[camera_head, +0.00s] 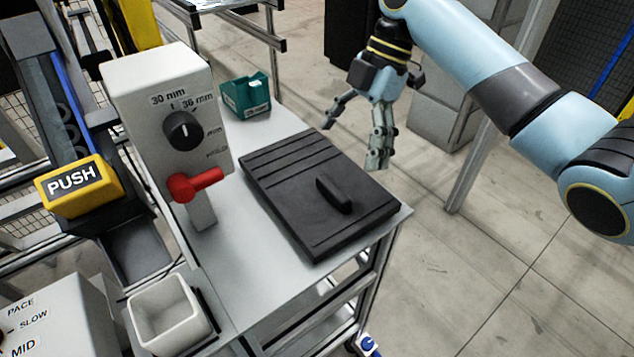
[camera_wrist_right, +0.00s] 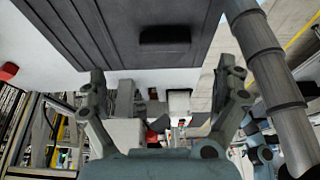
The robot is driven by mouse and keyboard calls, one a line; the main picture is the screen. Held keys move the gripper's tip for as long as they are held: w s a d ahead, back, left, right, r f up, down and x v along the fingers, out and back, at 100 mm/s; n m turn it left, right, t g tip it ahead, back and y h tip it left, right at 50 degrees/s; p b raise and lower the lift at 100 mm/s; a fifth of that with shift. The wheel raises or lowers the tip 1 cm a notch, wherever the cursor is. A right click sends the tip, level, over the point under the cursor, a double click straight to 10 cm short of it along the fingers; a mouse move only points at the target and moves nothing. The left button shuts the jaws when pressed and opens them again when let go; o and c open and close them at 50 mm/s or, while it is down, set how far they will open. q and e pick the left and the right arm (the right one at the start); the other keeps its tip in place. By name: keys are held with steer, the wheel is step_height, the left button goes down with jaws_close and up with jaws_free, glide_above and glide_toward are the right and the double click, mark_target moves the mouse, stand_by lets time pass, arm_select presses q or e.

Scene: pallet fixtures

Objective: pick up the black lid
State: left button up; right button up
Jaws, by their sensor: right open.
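The black lid (camera_head: 290,205) lies flat on the light grey table top, with ridges along it and a raised handle (camera_head: 333,194) near its right side. In the right wrist view the lid (camera_wrist_right: 110,40) fills the top, with its handle (camera_wrist_right: 165,38) above the fingers. My right gripper (camera_head: 352,146) is open and empty, beyond the lid's far right edge and apart from it. The fingers of this gripper (camera_wrist_right: 168,82) are spread wide in the wrist view. My left gripper is not in view.
A white box with a dial (camera_head: 182,130) and red lever (camera_head: 195,185) stands left of the lid. A teal bin (camera_head: 246,95) sits behind it, and a white square container (camera_head: 170,315) at the front left. A yellow PUSH button (camera_head: 78,186) is farther left.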

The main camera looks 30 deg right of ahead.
mark_target(334, 186)
steer(key=x, duration=0.3)
steer(key=shift+a+f, duration=0.1)
steer(key=shift+a, duration=0.05)
steer(key=p+x, duration=0.1)
steer(key=x, duration=0.1)
steer(key=s+x, duration=0.1)
steer(key=x, duration=0.1)
steer(key=shift+a+f+p, duration=0.15)
steer(key=shift+f+p, duration=0.05)
steer(key=shift+p, duration=0.15)
steer(key=shift+a+f, duration=0.15)
steer(key=shift+f, duration=0.3)
steer(key=c, duration=1.6)
steer(key=shift+w, duration=0.1)
steer(key=shift+c, duration=0.4)
steer(key=shift+r, duration=0.15)
